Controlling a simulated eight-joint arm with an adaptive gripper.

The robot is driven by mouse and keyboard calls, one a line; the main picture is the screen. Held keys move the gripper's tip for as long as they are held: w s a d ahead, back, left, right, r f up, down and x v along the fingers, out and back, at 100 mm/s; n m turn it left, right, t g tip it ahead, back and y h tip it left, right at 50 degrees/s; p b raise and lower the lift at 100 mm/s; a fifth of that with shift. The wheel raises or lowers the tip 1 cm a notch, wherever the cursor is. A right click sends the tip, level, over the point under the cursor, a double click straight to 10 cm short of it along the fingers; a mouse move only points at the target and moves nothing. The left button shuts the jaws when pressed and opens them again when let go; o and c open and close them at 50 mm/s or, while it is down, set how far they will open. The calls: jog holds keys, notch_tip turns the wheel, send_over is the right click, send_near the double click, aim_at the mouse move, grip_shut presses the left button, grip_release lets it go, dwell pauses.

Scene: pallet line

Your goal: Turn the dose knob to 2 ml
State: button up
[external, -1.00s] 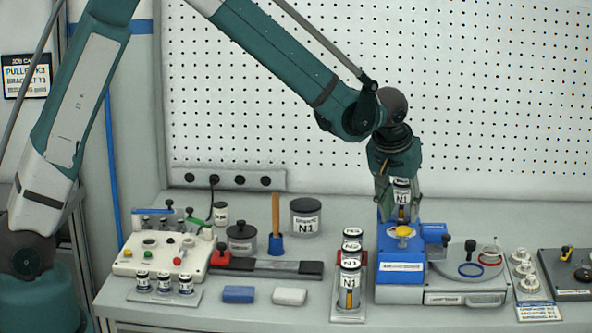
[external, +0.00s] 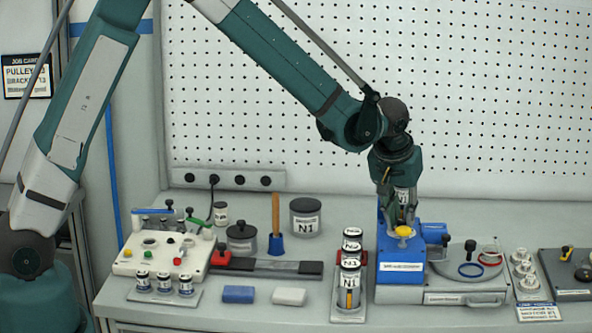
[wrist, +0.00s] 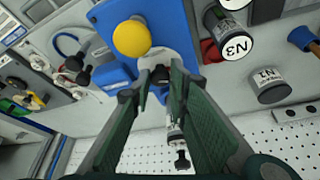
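A blue dosing unit (external: 403,270) stands on the bench at right of centre, with a yellow round button (external: 403,231) on top. The button also shows in the wrist view (wrist: 131,38). Behind it, a small dark knob (wrist: 160,74) sits on a pale plate (wrist: 170,52); I take it for the dose knob. My gripper (external: 400,222) points down just behind the yellow button. In the wrist view its green fingers (wrist: 160,80) stand apart on either side of the dark knob. Contact is not clear. The knob's scale and setting cannot be read.
A rack of bottles marked N1 and N3 (external: 350,283) stands just left of the unit. A switch box (external: 150,262) is far left.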

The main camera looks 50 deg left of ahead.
jog(key=shift+m, duration=0.3)
jog(key=m+b, duration=0.1)
jog(key=m+h+b, duration=0.1)
jog(key=m, duration=0.1)
jog(key=m+h+b, duration=0.1)
jog(key=shift+a+f+m+t, duration=0.1)
jog(key=shift+a+m+t, duration=0.15)
jog(key=shift+m+t, duration=0.05)
jog(key=shift+m+h+b, duration=0.7)
jog(key=shift+m+b, duration=0.05)
jog(key=shift+m, duration=1.05)
jog(key=o, duration=0.9)
jog(key=shift+s+a+r, duration=0.1)
jog(key=shift+r, duration=0.15)
jog(key=shift+w+v, duration=0.2)
jog(key=shift+v, duration=5.65)
